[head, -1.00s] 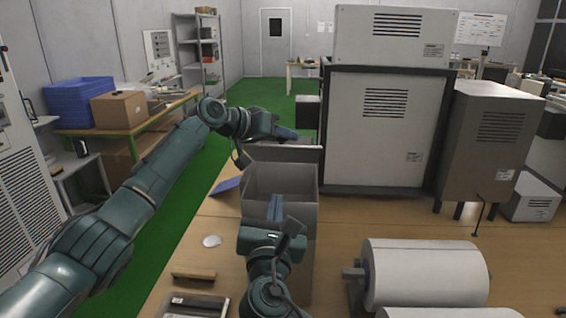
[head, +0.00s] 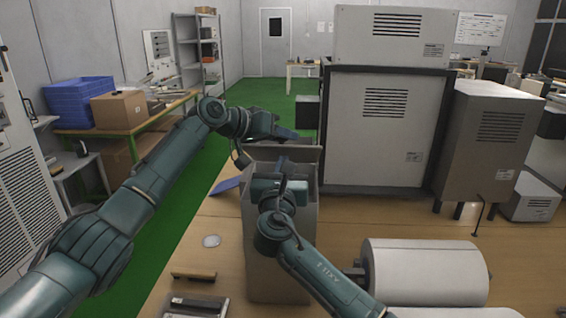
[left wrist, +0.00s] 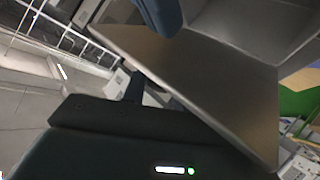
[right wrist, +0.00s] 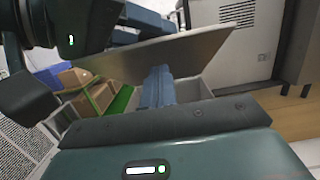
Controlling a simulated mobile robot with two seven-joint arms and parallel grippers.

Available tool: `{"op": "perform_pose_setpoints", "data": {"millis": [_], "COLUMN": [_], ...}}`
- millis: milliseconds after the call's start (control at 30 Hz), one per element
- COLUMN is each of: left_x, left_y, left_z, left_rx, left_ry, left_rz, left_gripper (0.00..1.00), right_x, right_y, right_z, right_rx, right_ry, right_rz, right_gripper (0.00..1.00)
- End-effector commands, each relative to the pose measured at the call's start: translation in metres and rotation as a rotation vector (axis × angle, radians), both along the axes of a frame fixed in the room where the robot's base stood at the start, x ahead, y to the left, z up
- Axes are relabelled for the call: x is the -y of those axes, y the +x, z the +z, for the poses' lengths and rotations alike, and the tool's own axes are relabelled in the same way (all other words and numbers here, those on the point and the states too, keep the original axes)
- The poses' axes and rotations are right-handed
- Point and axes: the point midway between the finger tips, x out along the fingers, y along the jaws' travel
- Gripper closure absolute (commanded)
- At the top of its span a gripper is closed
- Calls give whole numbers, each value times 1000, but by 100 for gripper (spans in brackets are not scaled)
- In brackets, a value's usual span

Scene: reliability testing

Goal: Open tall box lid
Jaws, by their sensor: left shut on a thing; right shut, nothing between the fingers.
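The tall grey box (head: 272,282) stands on the wooden table in the head view, its upper part largely covered by my right arm. Its lid (head: 262,154) stands raised at the back edge; it is a flat panel in the left wrist view (left wrist: 215,85) and in the right wrist view (right wrist: 175,52). My left gripper (head: 290,135) is shut on the lid, with a blue finger on either side of the panel. My right gripper (head: 281,163) is shut and empty, over the box opening and in front of the lid; its blue fingers fill the middle of the right wrist view (right wrist: 157,86).
A large grey cabinet (head: 375,130) stands right behind the box. A white roll (head: 425,272) lies at the front right. The table right of the box has some free room.

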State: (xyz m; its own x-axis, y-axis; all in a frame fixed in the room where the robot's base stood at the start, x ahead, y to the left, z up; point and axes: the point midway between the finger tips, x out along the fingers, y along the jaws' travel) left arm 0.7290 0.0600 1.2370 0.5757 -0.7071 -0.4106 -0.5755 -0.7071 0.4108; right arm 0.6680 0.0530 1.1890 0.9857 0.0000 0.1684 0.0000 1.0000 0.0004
Motion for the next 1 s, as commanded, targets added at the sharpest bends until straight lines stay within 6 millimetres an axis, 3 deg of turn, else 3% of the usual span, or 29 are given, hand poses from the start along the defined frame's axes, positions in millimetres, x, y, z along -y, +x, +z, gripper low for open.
{"op": "perform_pose_setpoints", "data": {"millis": [467, 667, 900, 933, 1000], "left_x": [0, 0, 2, 2, 3], "left_y": [0, 0, -2, -2, -2], "left_z": [1, 0, -4, -4, -5], "left_rx": [1, -1, -11, -13, -14], "left_ry": [-1, 1, 1, 1, 0], "left_rz": [1, 0, -7, -7, -7], "left_gripper": [100, 100, 100, 70, 64], "right_x": [0, 0, 2, 2, 2], "right_y": [5, 15, 16, 16, 16], "right_z": [7, 25, 29, 29, 29], "right_rx": [0, 3, 8, 8, 9], "right_ry": [-1, 1, 1, 1, 1], "right_rz": [0, -1, -3, -3, -3], "right_gripper": [100, 100, 100, 100, 100]}}
